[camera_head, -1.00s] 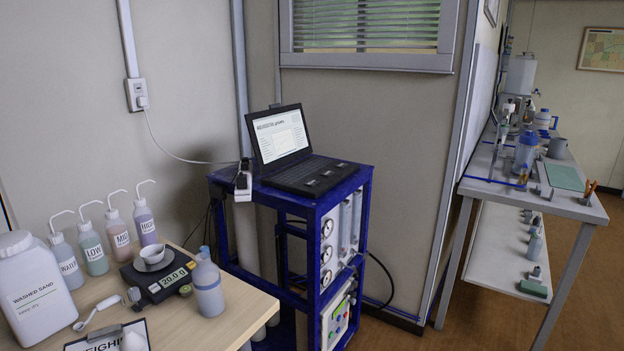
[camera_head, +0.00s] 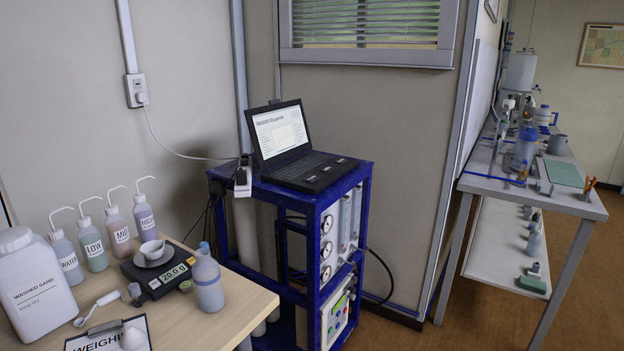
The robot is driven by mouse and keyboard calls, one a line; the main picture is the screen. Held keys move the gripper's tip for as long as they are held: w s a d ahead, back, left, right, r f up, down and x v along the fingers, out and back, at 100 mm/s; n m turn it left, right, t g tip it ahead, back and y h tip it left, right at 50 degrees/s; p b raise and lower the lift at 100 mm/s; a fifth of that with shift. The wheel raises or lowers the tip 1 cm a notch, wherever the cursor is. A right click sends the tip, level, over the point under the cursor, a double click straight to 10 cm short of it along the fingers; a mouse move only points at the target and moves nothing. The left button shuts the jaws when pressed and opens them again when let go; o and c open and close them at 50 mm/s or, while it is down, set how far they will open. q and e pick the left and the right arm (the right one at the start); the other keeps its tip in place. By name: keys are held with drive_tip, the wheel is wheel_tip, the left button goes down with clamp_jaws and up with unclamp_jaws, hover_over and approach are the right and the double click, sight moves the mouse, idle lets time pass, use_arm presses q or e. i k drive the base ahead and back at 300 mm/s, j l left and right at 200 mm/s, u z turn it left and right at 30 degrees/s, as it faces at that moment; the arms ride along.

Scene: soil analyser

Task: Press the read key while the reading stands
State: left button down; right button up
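A black laptop (camera_head: 300,170) stands open on top of a blue frame cart (camera_head: 289,201) in the middle of the view. Its lit screen (camera_head: 281,132) shows a pale page with a heading and small text, too small to read. Several dark raised keys with pale labels (camera_head: 327,169) sit along the laptop's front right edge. I cannot read which one is the read key. A balance (camera_head: 150,284) on the table at the left shows 20.0 g, with a white bowl on it. Neither of my grippers is in view.
A wooden table (camera_head: 222,317) at the lower left holds a washed sand jug (camera_head: 35,290), several wash bottles, a clipboard (camera_head: 105,338) and a pale blue bottle (camera_head: 207,281). A small handheld device (camera_head: 243,178) hangs at the cart's left corner. A grey bench (camera_head: 530,190) stands right, with open floor before it.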

sight(310, 178)
drive_tip(key=i+l+u, duration=0.1)
drive_tip(key=i+l, duration=0.75)
drive_tip(key=i+l+u, duration=0.15)
drive_tip(key=i+l, duration=0.65)
drive_tip(key=l, duration=0.1)
